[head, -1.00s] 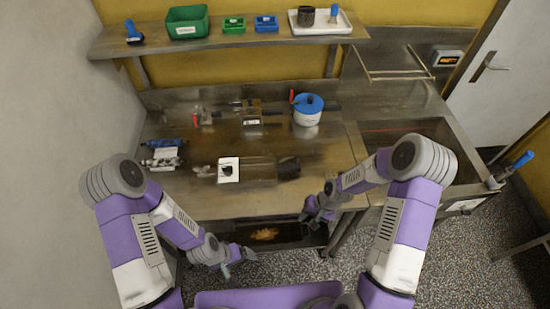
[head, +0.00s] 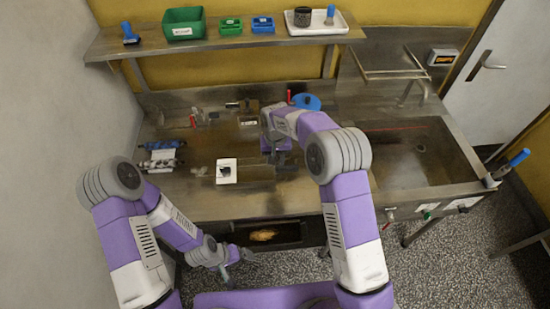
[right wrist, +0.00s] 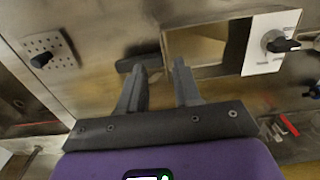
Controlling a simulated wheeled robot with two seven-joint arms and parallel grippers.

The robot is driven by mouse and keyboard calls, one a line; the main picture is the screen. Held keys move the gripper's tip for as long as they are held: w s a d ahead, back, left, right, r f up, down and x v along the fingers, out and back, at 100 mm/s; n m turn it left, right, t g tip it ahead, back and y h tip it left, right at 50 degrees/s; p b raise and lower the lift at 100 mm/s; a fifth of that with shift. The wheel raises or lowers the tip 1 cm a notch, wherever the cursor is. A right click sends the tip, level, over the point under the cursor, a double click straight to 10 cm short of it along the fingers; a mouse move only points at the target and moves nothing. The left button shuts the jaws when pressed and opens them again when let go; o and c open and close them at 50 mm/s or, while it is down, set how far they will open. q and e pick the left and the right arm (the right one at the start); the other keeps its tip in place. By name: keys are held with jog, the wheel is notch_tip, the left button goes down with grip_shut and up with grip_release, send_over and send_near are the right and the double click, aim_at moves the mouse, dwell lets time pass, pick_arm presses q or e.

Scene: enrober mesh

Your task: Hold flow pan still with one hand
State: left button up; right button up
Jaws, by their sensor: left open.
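A shallow steel unit with a white knob panel (head: 227,171) lies mid-bench; I take it as the flow pan but cannot be sure. In the right wrist view, its shiny rectangular face (right wrist: 195,45) lies beside the white panel (right wrist: 270,43). My right gripper (right wrist: 160,75) is open above it, with fingers apart and nothing visibly held. A dark handle-like piece (right wrist: 140,63) shows close to its left finger; contact cannot be told. In the head view my right arm hides part of the unit. My left gripper (head: 238,264) is open and empty, low before the bench front.
A blue-lidded pot (head: 307,102) stands at the back, partly hidden by my right arm. A silver-and-blue roller device (head: 162,160) sits at bench left. A sink basin (head: 410,160) is at right. A dark recess (head: 265,235) with orange-brown contents opens under the bench.

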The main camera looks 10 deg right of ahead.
notch_tip(320, 180, down, 12)
jog(key=shift+a+r, duration=0.1)
dwell(0.5)
grip_shut()
dwell(0.6)
